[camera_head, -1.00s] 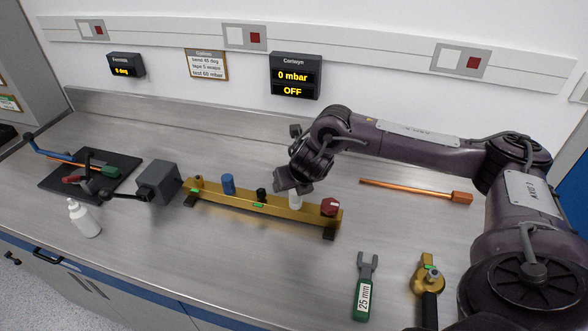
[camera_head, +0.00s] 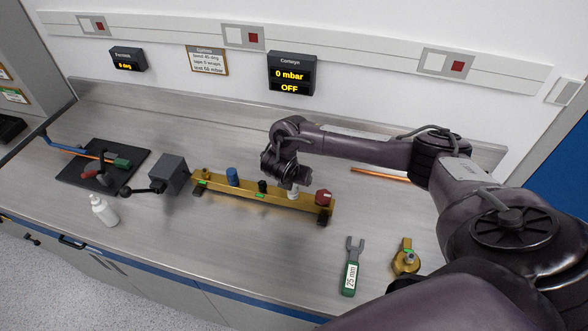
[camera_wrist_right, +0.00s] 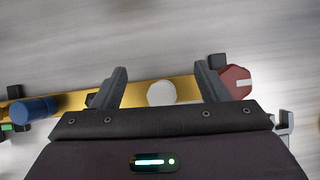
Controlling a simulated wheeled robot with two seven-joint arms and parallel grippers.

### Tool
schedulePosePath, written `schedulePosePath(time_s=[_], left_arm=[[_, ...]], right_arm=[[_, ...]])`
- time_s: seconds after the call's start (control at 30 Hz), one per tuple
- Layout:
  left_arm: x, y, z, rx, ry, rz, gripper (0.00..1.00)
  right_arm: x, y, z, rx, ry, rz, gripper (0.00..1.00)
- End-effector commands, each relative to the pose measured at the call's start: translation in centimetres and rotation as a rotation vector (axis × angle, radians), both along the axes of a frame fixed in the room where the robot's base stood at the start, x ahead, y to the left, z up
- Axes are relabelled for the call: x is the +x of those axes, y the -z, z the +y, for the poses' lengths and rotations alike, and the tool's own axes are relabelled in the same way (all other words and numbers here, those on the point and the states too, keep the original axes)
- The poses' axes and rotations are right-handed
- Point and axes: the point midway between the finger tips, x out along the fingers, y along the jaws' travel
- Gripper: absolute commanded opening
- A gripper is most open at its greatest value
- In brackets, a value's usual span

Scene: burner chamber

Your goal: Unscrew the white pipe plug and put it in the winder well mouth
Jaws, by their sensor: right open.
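The white pipe plug (camera_head: 293,193) stands on the brass bar (camera_head: 225,190), near its right end beside the dark red hexagonal piece (camera_head: 323,197). My right gripper (camera_head: 291,186) is directly over the plug and partly hides it. My left gripper is not in view.
A blue cap (camera_head: 232,176) and a black cap (camera_head: 262,186) stand on the bar. A green-handled 25 mm spanner (camera_head: 350,268) and a brass tool (camera_head: 406,258) lie in front right. A white bottle (camera_head: 103,211) stands front left.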

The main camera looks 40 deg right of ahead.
Motion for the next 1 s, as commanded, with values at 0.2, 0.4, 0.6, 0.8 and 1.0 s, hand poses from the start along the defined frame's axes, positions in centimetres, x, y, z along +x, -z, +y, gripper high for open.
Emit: schedulePosePath(time_s=[0.2,0.4,0.6,0.8,1.0], left_arm=[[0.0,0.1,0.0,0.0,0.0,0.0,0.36],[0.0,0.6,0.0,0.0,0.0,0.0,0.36],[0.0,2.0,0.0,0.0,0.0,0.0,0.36],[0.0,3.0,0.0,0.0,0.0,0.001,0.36],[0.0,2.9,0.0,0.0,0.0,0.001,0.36]], right_arm=[[0.0,0.1,0.0,0.0,-0.002,-0.002,0.68],[0.0,0.6,0.0,0.0,-0.004,0.0,0.68],[0.0,2.3,0.0,0.0,-0.004,0.0,0.68],[0.0,3.6,0.0,0.001,-0.004,-0.001,0.68],[0.1,3.5,0.0,0.001,-0.004,-0.001,0.68]])
